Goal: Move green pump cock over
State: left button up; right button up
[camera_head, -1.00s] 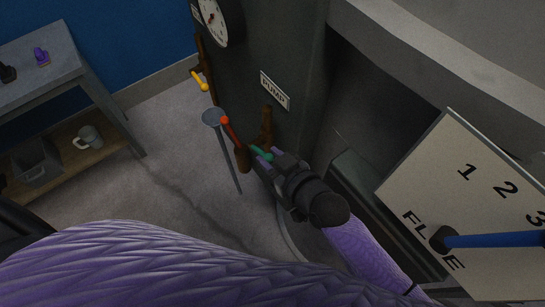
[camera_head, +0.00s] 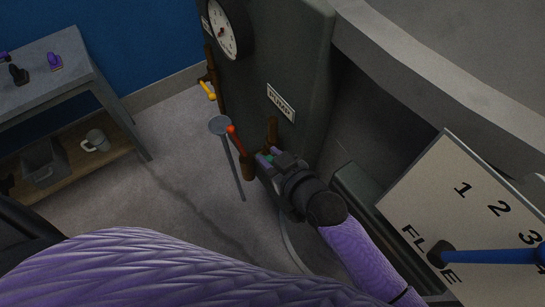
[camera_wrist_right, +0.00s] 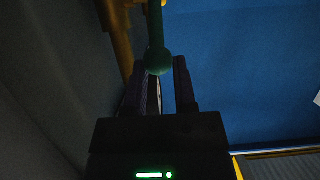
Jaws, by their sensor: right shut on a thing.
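The green pump cock (camera_head: 268,156) is on the brown pipework at the foot of the dark green-grey boiler, below the PUMP label (camera_head: 281,102). In the head view only a small bit of green shows between my fingers. My right gripper (camera_head: 268,159) is shut on it. In the right wrist view the green handle (camera_wrist_right: 157,40) comes down from the top, its round knob at the lower end between the two dark fingers (camera_wrist_right: 160,85) of my right gripper. My left gripper is not in view.
A red-handled cock (camera_head: 237,138) and a grey round-topped stand (camera_head: 220,125) are just left of my right gripper. A yellow handle (camera_head: 207,90) is farther back. The FLUE board (camera_head: 420,200) with a blue lever (camera_head: 490,256) is at right. A grey table (camera_head: 45,75) stands left.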

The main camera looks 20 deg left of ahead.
jog(key=shift+w+a+r, duration=0.5)
jog(key=shift+a, duration=0.1)
grip_shut()
jog(key=shift+w+a+r+p, duration=0.4)
jog(key=shift+w+a+r, duration=0.15)
jog(key=shift+a+r, duration=0.15)
jog(key=o, duration=0.5)
grip_release()
jog(key=shift+d, duration=0.1)
